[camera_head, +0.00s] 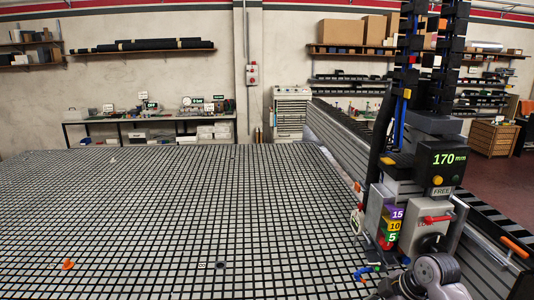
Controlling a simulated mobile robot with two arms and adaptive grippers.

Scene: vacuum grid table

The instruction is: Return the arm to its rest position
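A grey, rounded part of my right arm (437,272) shows at the bottom right, in front of the lower part of the machine head. Darker parts lie at its left, but I cannot make out gripper fingers or whether they are open or shut. My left arm and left gripper are not in view. The machine head (441,160) stands upright at the right, with a lit display reading 170 mm and a label reading FREE below it. A red-handled lever (437,219) sits on its front, above a dark round knob.
The vacuum grid table (180,215) fills the left and middle and is mostly clear. A small orange piece (67,264) and a dark round piece (220,265) lie on it. A long beam (345,140) runs back behind the head. Colour blocks marked 15, 10, 5 are on the head.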

